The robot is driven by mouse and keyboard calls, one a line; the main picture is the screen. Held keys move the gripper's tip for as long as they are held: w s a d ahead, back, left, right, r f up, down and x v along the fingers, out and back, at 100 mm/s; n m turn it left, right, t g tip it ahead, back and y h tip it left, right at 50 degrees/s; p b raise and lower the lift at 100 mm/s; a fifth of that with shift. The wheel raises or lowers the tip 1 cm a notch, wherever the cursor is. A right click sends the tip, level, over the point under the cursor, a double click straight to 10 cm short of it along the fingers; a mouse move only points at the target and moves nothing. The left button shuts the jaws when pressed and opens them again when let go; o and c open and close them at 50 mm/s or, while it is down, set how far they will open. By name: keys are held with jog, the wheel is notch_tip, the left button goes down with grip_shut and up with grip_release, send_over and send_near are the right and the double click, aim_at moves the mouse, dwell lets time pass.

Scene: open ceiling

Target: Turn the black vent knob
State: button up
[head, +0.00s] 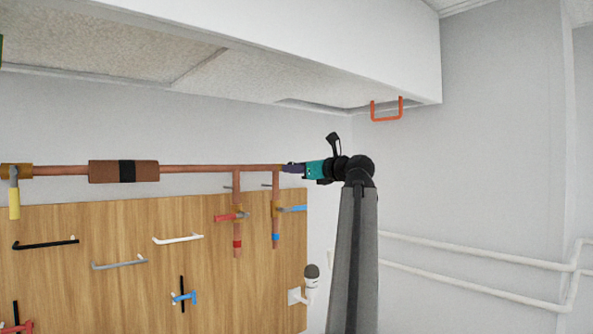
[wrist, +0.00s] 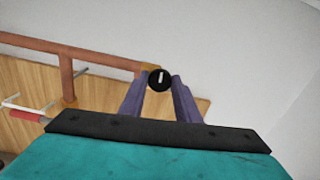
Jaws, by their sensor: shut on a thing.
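The black vent knob (wrist: 159,79) shows in the wrist view as a round black disc with a pale pointer mark, which stands nearly upright. It sits at the right end of the copper pipe, at a brass-coloured fitting (wrist: 148,66). My gripper (wrist: 159,84) has its two purple fingers on either side of the knob, shut on it. In the head view my gripper (head: 290,169) reaches left to the end of the horizontal pipe (head: 220,168). The knob itself is hidden there behind the fingers.
A wooden board (head: 130,240) below the pipe carries several handles and valves. An orange handle (head: 386,116) hangs from the overhead box. The wall at right is clear apart from white pipes (head: 470,250).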

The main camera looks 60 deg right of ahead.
jog(key=shift+n+b, duration=6)
jog(key=shift+n, duration=8.3)
jog(key=shift+f, duration=0.1)
jog(key=o, duration=1)
jog(key=shift+o, duration=0.2)
jog(key=shift+s, duration=0.1)
